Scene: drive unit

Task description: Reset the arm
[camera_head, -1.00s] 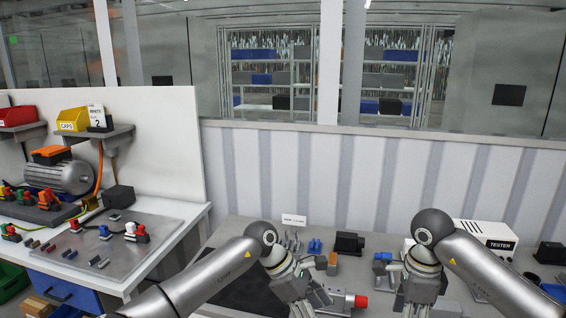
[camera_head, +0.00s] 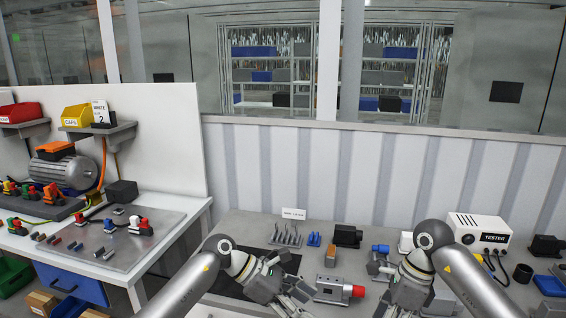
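My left arm comes in from the lower left, and its gripper (camera_head: 291,296) is over the front of the grey bench, pointing down and to the right. My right arm comes in from the lower right, and its gripper (camera_head: 396,309) points down at the bottom edge of the picture. I see nothing clearly held in either gripper. The fingers are small and partly cut off, so their opening is unclear. A grey block with a red end (camera_head: 340,290) lies on the bench between the two grippers.
On the grey bench (camera_head: 240,226) stand a row of grey hooks (camera_head: 286,234), a black device (camera_head: 347,236), a white tester (camera_head: 478,231) and a black cup (camera_head: 522,273). A side table with a motor (camera_head: 66,171) and coloured connectors is at the left. A low wall closes the back.

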